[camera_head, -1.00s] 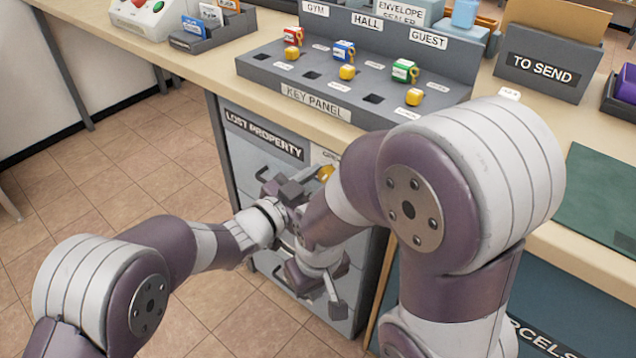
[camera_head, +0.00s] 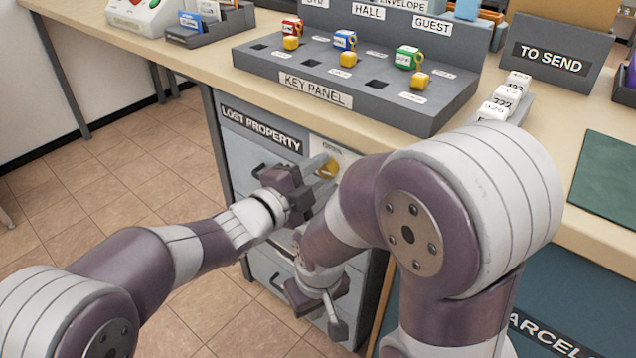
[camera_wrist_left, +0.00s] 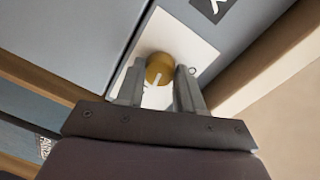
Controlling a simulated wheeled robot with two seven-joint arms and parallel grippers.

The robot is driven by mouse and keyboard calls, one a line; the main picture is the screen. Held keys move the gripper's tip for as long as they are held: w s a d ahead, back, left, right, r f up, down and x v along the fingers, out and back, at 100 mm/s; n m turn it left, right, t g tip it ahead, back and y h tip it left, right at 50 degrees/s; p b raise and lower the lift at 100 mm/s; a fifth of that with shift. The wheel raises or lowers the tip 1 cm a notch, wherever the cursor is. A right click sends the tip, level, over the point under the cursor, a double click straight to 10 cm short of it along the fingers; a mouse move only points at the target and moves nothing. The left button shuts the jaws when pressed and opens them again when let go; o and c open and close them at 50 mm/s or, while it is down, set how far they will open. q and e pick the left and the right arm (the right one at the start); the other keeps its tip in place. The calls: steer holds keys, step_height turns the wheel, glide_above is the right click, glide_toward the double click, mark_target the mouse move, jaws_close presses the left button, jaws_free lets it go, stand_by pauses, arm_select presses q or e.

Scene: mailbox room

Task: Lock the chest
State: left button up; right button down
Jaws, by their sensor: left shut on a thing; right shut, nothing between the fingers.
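The chest is a grey drawer unit (camera_head: 238,158) under the counter, with a "LOST PROPERTY" label and several drawers. A round golden lock knob (camera_head: 328,169) sits on a pale plate (camera_head: 345,157) at its upper right. My left gripper (camera_head: 318,168) reaches up to the knob and is shut on it. In the left wrist view the knob (camera_wrist_left: 159,67) shows between the two fingers, with a pale mark on its face. The plate's lettering is too small to read fully. My right gripper (camera_head: 322,312) is shut and empty, low in front of the lower drawers.
The counter above holds a key panel (camera_head: 315,88) with several coloured keys and yellow tags, number blocks (camera_head: 505,100) and a "TO SEND" box (camera_head: 552,62). A blue "PARCELS" front (camera_head: 545,320) is at lower right. My right arm covers part of the chest. Floor at left is clear.

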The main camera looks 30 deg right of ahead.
arm_select(q)
steer(key=shift+f+m+b, duration=0.15)
steer(key=shift+m+b, duration=0.65)
steer(key=shift+m, duration=0.2)
steer(key=o, duration=1)
steer(key=shift+o, duration=0.2)
steer(key=p+v, duration=0.3)
steer(key=v, duration=0.9)
steer(key=shift+s+a+p, duration=0.25)
steer(key=shift+a+p, duration=0.05)
